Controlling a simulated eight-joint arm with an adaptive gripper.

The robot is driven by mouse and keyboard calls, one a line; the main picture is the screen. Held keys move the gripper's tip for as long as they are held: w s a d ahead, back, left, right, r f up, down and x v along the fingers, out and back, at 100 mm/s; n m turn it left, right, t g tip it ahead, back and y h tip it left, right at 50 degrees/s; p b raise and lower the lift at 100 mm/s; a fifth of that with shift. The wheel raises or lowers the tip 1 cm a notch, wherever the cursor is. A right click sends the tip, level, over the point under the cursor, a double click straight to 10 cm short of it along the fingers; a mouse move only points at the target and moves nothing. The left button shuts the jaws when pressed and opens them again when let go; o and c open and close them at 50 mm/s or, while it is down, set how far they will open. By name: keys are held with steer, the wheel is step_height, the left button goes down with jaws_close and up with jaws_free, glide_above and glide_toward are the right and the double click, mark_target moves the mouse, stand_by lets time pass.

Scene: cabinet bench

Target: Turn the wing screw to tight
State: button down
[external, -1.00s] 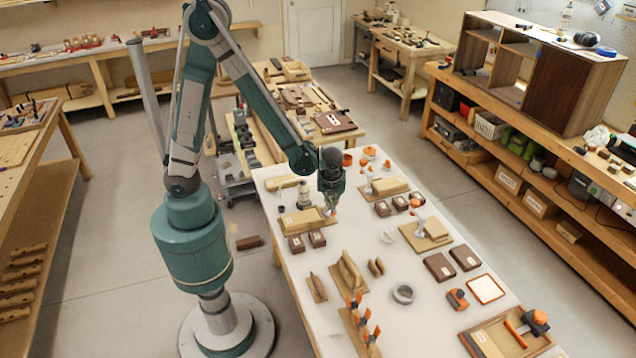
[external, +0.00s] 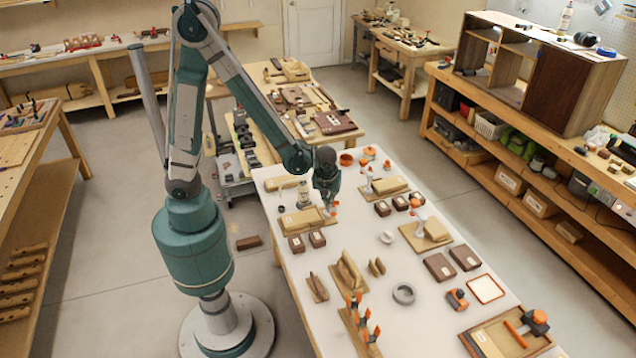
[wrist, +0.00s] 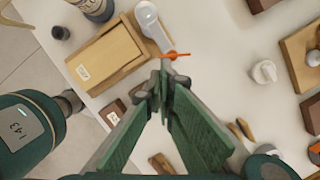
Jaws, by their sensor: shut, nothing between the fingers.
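A small orange wing-shaped piece (wrist: 172,56), which looks like the wing screw, sits at the end of a white clamp arm (wrist: 151,25) beside a labelled wooden block. It also shows as an orange spot by my gripper in the external view (external: 333,209). My gripper (wrist: 164,74) is shut and empty, its fingertips close beside the orange piece. I cannot tell whether they touch it. In the external view my gripper (external: 327,203) points down over the left side of the white table. The screw's shaft is not clearly visible.
The wooden block (wrist: 105,55) stands left of the clamp arm. A dark bottle (wrist: 97,8) is beyond it. A white round knob (wrist: 264,72) stands to the right.

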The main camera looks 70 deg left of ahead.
steer(key=a+m+b, duration=0.1)
steer(key=m, duration=0.1)
steer(key=a+m+b, duration=0.2)
steer(key=a+m+t+h+b, duration=0.1)
steer(key=a+m, duration=0.1)
steer(key=shift+w+a+b, duration=0.15)
steer(key=shift+w+b, duration=0.15)
stand_by(0.9)
steer(key=shift+w, duration=0.2)
stand_by(1.3)
steer(key=shift+w+d, duration=0.3)
steer(key=shift+w, duration=0.15)
steer(key=shift+s, duration=0.1)
stand_by(0.4)
